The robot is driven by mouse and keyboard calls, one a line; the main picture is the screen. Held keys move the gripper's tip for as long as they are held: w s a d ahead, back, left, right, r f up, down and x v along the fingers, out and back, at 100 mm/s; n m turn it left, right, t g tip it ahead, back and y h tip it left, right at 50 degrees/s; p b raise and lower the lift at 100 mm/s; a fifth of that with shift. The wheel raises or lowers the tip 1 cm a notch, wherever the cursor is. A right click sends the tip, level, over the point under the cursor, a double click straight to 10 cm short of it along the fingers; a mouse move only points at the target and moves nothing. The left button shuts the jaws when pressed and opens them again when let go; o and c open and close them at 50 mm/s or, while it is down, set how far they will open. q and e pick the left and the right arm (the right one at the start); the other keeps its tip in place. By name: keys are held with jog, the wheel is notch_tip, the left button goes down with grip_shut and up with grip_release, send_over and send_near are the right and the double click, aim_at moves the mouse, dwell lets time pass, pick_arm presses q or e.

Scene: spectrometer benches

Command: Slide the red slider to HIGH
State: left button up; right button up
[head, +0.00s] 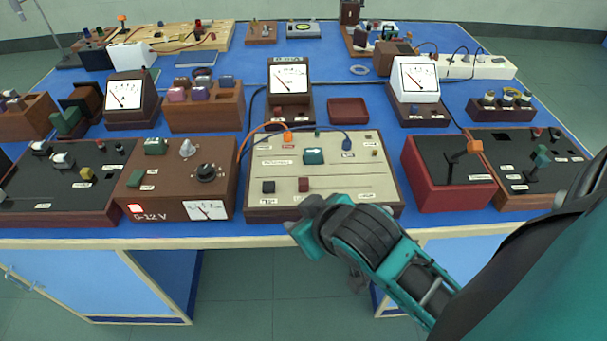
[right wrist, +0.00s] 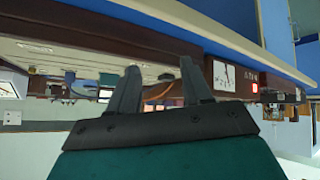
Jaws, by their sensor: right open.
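A beige panel (head: 362,185) in a brown frame stands at the front middle of the blue bench in the head view. A small dark red slider knob (head: 303,184) sits on its front part, beside a black knob (head: 268,186). The labels near them are too small to read. My right gripper (head: 292,226) is just in front of the panel's front edge, apart from the red knob. In the right wrist view, its two fingers (right wrist: 162,88) are spread with nothing between them. The red knob cannot be made out there. My left gripper is not in view.
A brown supply box (head: 160,207) with a dial and meter stands left of the panel. A red box (head: 437,178) with an orange-topped lever stands to the right. Orange and blue cables (head: 262,126) arch over the panel's back. Open floor lies before the bench.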

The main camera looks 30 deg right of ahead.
jog(key=w+a+r+n+t+y, duration=0.35)
jog(key=w+r+t, duration=0.25)
jog(key=r, duration=0.4)
jog(key=w+a+r+n+t+y, duration=0.2)
jog(key=w+a+r+t, duration=0.3)
jog(key=r, duration=0.6)
jog(key=s+a+r+n+g+y, duration=0.25)
jog(key=a+n+g+y, duration=0.45)
jog(key=n, duration=0.4)
jog(key=s+a+r+n+g+y, duration=0.2)
jog(key=s+a+n+g+y, duration=0.15)
jog(key=n+g+y, duration=0.5)
jog(key=n+g+h, duration=0.3)
jog(key=g+h, duration=0.1)
jog(key=h, duration=1.6)
send_near(304, 181)
notch_tip(304, 181, down, 9)
jog(key=shift+w+a+f, duration=0.1)
jog(key=shift+w, duration=0.05)
